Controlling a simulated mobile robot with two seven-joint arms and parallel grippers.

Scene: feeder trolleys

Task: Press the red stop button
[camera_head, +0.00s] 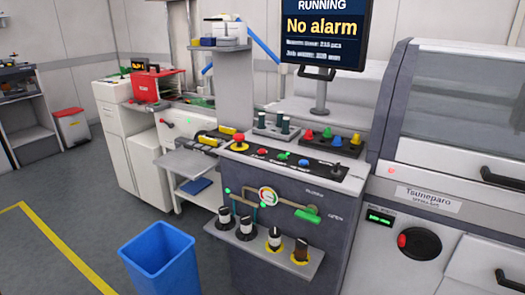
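A grey console in the middle carries a sloped black control panel (325,168). On the panel are a small red button (262,152), a green button (284,155) and a blue button (304,162). A larger red mushroom button (239,138) on a yellow base stands at the panel's left end. A black switch with a small lever (338,169) is at the right end. The labels by the buttons are too small to read. Neither of my grippers is in view, and nothing covers the panel.
A monitor (325,32) above reads "RUNNING" and "No alarm". Below the panel are a gauge (268,196), a green valve handle (308,214) and a shelf (240,240) with several knobs. A blue bin (160,262) stands at the front left. A large red-black knob (419,243) is on the right machine.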

